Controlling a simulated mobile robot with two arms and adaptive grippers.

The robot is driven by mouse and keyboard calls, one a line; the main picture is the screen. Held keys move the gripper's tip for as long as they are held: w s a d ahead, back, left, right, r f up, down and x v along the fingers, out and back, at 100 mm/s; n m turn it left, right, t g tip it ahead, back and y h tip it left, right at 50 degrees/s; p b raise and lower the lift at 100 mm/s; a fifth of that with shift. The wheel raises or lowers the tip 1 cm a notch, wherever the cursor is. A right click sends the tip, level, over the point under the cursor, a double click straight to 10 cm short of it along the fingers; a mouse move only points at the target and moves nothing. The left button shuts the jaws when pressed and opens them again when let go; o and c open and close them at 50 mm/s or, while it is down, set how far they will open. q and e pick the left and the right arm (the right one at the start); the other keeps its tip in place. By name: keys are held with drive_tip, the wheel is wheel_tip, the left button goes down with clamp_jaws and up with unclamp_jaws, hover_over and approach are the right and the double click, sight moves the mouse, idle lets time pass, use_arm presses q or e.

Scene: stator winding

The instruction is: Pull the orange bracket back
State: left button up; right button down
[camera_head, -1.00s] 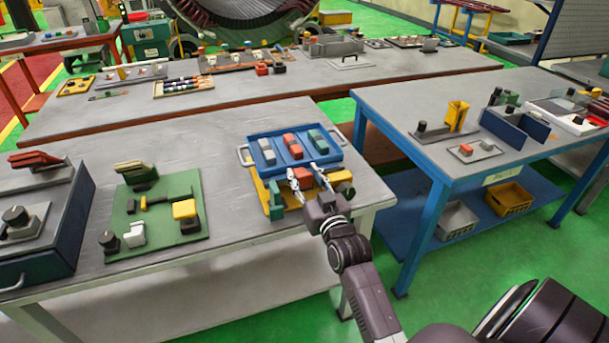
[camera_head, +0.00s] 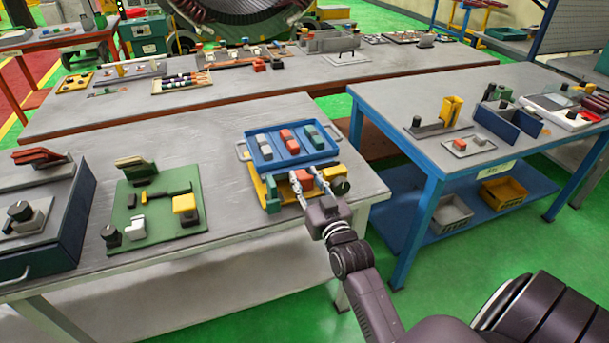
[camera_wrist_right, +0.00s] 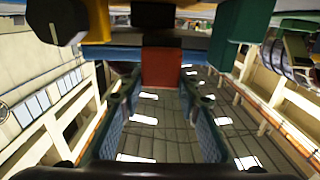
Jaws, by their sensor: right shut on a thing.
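My right gripper (camera_head: 308,183) is at the front of a yellow fixture (camera_head: 262,187) on the near table. Its two fingers are on either side of a red-orange block, the orange bracket (camera_head: 304,178). In the right wrist view the orange bracket (camera_wrist_right: 162,67) is between the blue-padded fingertips (camera_wrist_right: 160,84), with a dark part above it. The gripper is shut on it. Its underside and how it joins the fixture are hidden. My left gripper is not in view.
A blue tray (camera_head: 250,160) with grey, red and green blocks is just behind the fixture. A green board (camera_head: 165,222) with parts lies to the left. The table (camera_head: 235,243) is bare between them; its front edge is close.

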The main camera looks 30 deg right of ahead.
drive_tip(key=c, duration=1.8)
unclamp_jaws()
drive_tip(key=shift+f, duration=0.1)
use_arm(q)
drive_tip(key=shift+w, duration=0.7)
use_arm(e)
drive_tip(key=o, duration=0.4)
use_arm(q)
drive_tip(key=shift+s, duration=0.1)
use_arm(e)
drive_tip(key=shift+s, duration=0.2)
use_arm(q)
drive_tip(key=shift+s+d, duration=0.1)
use_arm(e)
drive_tip(key=v, duration=1.1)
drive_tip(key=shift+s, duration=0.3)
drive_tip(key=shift+a, duration=0.15)
